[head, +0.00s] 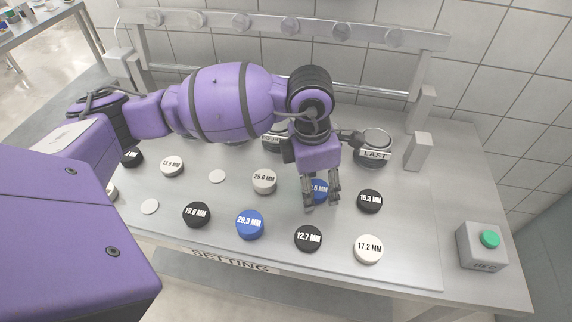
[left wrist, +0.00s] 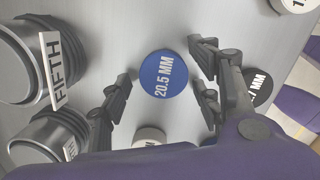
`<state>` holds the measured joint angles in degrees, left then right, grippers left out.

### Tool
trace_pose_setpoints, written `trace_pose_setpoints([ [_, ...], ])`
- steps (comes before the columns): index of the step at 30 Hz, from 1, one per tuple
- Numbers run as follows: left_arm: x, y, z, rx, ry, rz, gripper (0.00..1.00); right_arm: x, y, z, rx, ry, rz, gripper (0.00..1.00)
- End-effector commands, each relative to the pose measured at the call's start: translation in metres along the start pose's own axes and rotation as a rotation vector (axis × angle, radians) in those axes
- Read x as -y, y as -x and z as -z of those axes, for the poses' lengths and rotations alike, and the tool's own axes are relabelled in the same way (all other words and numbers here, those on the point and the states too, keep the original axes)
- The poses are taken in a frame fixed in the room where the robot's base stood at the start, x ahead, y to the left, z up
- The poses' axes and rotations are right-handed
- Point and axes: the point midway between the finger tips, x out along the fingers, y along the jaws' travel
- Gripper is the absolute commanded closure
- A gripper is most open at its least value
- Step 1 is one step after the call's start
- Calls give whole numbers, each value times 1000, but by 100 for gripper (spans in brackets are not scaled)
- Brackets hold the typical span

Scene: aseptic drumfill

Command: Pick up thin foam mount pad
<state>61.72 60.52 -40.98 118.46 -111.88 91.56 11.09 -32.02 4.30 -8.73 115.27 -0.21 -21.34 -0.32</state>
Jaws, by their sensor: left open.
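Labelled round pucks lie on the steel table, and I cannot tell from the labels which one is the thin foam mount pad. A blue puck marked 20.5 MM (left wrist: 163,76) lies flat between the spread fingers of my left gripper (left wrist: 160,68) in the left wrist view. In the head view my left gripper (head: 321,203) points down over this blue puck (head: 318,188), partly hiding it. The fingers are open and hold nothing. Two small plain white discs (head: 217,176) (head: 149,206) lie to the left. My right gripper is not seen.
Black, white and blue pucks surround the gripper, including a 12.7 MM puck (head: 308,238) and a 15.3 MM puck (head: 369,201). A green-button box (head: 482,246) sits at the right edge.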

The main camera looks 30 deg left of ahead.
Motion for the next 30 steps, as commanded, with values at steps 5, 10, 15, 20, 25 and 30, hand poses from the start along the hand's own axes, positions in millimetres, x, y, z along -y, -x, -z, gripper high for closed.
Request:
trace_pose_setpoints([
  [5,-1,2,-2,3,-2,-3,42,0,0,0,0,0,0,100],
  [10,-1,2,-2,4,-2,-3,65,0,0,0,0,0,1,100],
  [15,-1,2,-2,4,-2,-3,77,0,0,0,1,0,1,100],
  [20,-1,2,-2,4,-2,-4,77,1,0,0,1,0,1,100],
  [25,-1,6,-3,5,-2,-4,77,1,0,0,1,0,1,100],
  [30,-2,24,-5,6,-2,-6,77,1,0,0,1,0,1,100],
])
